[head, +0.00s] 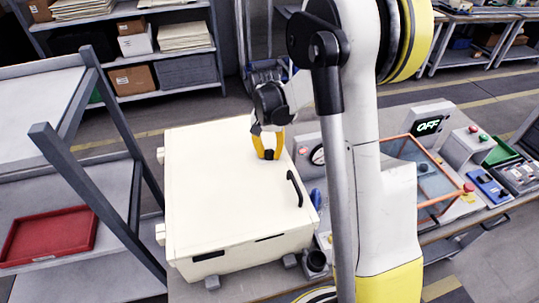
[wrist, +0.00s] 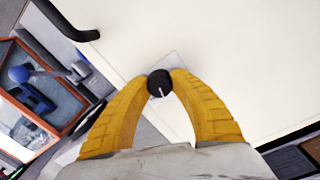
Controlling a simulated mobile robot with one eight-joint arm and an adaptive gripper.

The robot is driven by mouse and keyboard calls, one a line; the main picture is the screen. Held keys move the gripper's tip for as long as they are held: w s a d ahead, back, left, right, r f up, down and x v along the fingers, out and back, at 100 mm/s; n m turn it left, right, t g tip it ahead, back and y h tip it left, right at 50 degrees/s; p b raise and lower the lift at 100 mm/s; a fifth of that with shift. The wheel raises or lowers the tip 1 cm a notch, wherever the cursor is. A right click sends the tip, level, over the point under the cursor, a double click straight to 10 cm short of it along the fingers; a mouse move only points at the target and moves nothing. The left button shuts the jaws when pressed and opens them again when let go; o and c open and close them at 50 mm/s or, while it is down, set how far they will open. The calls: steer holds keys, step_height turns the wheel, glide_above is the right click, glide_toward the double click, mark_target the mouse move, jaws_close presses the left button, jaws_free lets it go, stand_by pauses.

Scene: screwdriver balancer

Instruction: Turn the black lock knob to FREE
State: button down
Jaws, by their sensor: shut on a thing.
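The black lock knob (wrist: 160,80) is round, with a short pale mark on its face, in the upper middle of the wrist view. It sits on a small grey plate (wrist: 172,62) on the cream cabinet (wrist: 235,60). My gripper (wrist: 160,84) has its two yellow fingers shut on the knob, one on each side. In the head view, my gripper (head: 267,147) is over the far right part of the cabinet (head: 215,200) and hides the knob. No FREE lettering can be read.
A black handle (head: 295,188) stands up on the cabinet near its right edge. To the right are a clear-walled box with an orange frame (head: 415,165) and a unit reading OFF (head: 429,125). A grey cart (head: 130,190) with a red tray (head: 48,235) stands at left.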

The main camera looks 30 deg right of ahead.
mark_target(268, 151)
steer(key=m+b, duration=0.1)
steer(key=m, duration=0.5)
stand_by(0.6)
steer(key=c, duration=1.1)
jaws_free()
steer(key=r, duration=1.2)
steer(key=shift+w+a, duration=0.1)
steer(key=shift+w, duration=0.2)
